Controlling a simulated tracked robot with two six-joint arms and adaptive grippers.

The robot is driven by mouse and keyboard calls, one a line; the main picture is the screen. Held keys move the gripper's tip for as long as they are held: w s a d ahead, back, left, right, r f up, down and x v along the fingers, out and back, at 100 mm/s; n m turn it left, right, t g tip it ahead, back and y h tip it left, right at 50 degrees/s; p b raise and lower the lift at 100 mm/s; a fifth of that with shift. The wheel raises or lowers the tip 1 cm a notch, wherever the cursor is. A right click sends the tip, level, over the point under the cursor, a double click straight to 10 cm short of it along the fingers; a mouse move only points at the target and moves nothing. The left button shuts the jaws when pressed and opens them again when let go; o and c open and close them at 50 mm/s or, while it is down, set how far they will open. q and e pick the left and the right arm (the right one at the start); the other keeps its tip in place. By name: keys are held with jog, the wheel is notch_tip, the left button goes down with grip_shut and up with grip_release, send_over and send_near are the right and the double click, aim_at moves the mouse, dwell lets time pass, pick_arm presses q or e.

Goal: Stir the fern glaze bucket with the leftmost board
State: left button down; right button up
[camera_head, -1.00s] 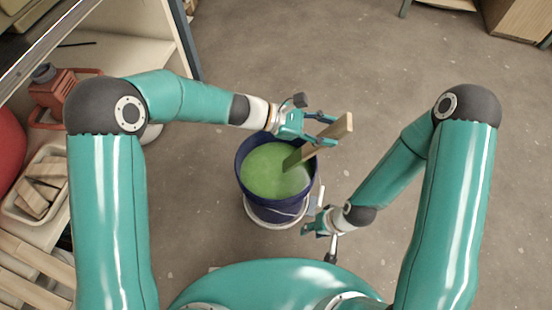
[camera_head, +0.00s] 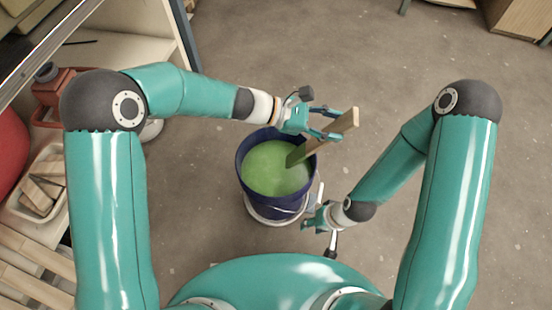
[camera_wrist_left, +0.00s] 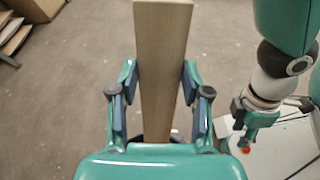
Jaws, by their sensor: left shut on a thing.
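A dark blue bucket (camera_head: 268,202) of green glaze (camera_head: 270,172) stands on the floor in the middle of the head view. My left gripper (camera_head: 330,126) is shut on a wooden board (camera_head: 338,127) above the bucket's far right rim. The board is tilted, with its lower end in the glaze near the right side and its upper end sticking out up and right. In the left wrist view the board (camera_wrist_left: 160,50) runs between the two fingers. My right gripper (camera_head: 314,220) is low beside the bucket's near right side; its fingers are too small to read.
At the left, a shelf unit (camera_head: 135,70) holds a red-orange container (camera_head: 50,95) and a white bin (camera_head: 18,208) of wood pieces. Wooden slats (camera_head: 35,260) lie at the lower left. The floor right of the bucket is clear between my arms.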

aim_at(349, 115)
pick_arm(q)
jog(key=shift+r, duration=0.1)
jog(key=shift+r+p, duration=1.8)
jog(key=shift+r, duration=0.6)
